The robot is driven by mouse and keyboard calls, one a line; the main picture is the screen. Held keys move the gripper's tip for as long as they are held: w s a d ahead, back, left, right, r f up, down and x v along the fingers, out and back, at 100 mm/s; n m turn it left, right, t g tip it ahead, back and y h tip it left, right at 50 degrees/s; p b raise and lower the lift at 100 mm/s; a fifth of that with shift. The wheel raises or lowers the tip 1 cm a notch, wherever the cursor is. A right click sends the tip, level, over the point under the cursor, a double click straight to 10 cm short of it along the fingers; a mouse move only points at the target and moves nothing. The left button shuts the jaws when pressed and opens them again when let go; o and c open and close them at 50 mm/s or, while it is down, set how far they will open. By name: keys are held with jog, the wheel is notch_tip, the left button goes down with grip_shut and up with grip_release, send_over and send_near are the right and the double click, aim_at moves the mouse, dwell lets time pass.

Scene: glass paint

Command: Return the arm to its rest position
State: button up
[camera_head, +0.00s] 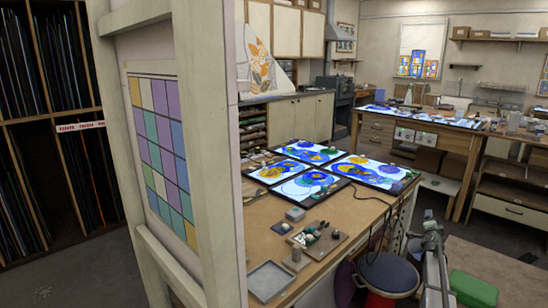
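A grey jointed mechanical shape, which looks like my arm, stands at the lower right beside the workbench (262,222). What looks like my gripper (430,222) is at its upper end, small and dark. I cannot make out its fingers or whether it holds anything. It is apart from the glass panels on the bench. Its lower part runs out of the bottom of the picture.
Several lit panels (309,151) with blue and yellow glass lie on the bench. A grey tray (269,281) and small paint pots sit at its near end. A round stool (388,272) and a green box (473,289) stand near the arm. A wooden frame (225,150) blocks the left.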

jog(key=s+a+f+n+g+y, duration=0.25)
jog(key=s+a+f, duration=0.25)
jog(key=a+f, duration=0.45)
jog(key=s+a+f+n+g+y, duration=0.1)
jog(key=s+a+f+n+y, duration=0.15)
jog(key=s+a+f, duration=0.5)
jog(key=s+a+f+n+g+y, duration=0.2)
jog(key=s+a+f+n, duration=0.1)
jog(key=a+f, duration=0.9)
jog(key=s+a+f+n+g+y, duration=0.2)
jog(key=s+a+f+g, duration=0.1)
jog(key=s+a+f, duration=0.6)
jog(key=s+a+f+n+g, duration=0.1)
jog(key=s+a+f+g, duration=0.15)
jog(key=s, duration=0.55)
jog(key=s+a+f+n+g, duration=0.1)
jog(key=s+a+f+n, duration=0.1)
jog(key=s+a, duration=0.35)
jog(key=s+a+f+n+g, duration=0.1)
jog(key=s+f+g, duration=0.1)
jog(key=s, duration=0.7)
jog(key=s+a+r+n+g, duration=0.1)
jog(key=s+a+n+g, duration=0.1)
jog(key=s, duration=1.1)
jog(key=s+a+r+n+g+h, duration=0.1)
jog(key=s+g, duration=0.4)
jog(key=s, duration=0.8)
jog(key=shift+s+a+n, duration=0.25)
jog(key=shift+a+n, duration=0.2)
jog(key=shift+n, duration=0.45)
